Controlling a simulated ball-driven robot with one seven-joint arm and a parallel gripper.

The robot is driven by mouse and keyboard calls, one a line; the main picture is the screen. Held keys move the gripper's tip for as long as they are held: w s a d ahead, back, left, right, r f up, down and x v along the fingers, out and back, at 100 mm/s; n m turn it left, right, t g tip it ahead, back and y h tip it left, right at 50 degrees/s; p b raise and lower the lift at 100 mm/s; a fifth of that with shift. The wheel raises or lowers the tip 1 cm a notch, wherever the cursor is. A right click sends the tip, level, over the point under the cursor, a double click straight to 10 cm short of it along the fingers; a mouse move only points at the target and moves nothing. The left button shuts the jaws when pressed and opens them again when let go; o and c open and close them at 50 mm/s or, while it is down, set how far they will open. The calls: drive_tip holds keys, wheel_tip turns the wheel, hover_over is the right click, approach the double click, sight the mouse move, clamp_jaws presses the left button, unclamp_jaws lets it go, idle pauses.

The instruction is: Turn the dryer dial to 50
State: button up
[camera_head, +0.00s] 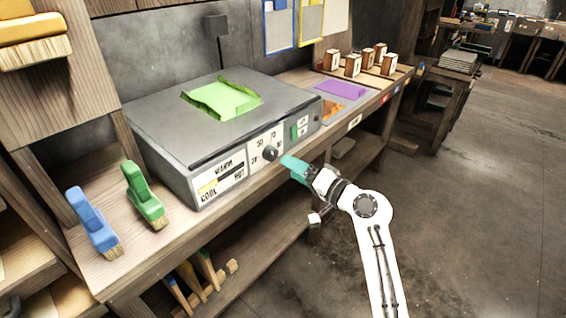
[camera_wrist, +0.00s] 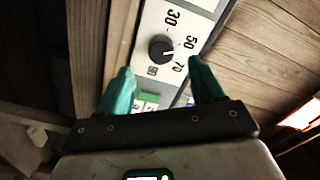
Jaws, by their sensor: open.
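The dryer (camera_head: 165,128) is a grey box on the wooden bench, with a green sheet (camera_head: 222,98) on its top. Its black round dial (camera_head: 270,153) sits on a white panel on the front. The wrist view shows the dial (camera_wrist: 162,48) with the numbers 30, 50 and 70 around it. A small light mark on the knob points right, roughly toward the 50 to 70 side; the exact reading is hard to tell. My gripper (camera_head: 288,166) has teal fingers and is just right of the dial. In the wrist view my gripper (camera_wrist: 160,76) is open, apart from the dial and empty.
Blue (camera_head: 92,222) and green (camera_head: 145,196) brushes stand at the bench's left. A purple sheet (camera_head: 341,89) and several wooden blocks (camera_head: 353,65) lie rightward. The floor at right is clear.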

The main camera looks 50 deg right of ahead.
drive_tip(key=shift+s, duration=2.2)
drive_tip(key=s+a+f+n+g+y+p, duration=0.1)
drive_tip(key=s+a+f+n+g+p, duration=0.35)
drive_tip(key=a, duration=0.25)
drive_tip(key=s+a+f+n+g+y+p, duration=0.1)
drive_tip(key=s+a+f+n+g+p, duration=0.3)
drive_tip(key=a, duration=0.4)
drive_tip(key=s+a+n+g+h+p, duration=0.2)
drive_tip(key=s+g, duration=0.6)
drive_tip(key=s, duration=0.7)
drive_tip(key=shift+s+a+f+n+h+p, duration=0.2)
drive_tip(key=shift+f+n+h+p, duration=0.15)
drive_tip(key=shift+f+h+p, duration=0.1)
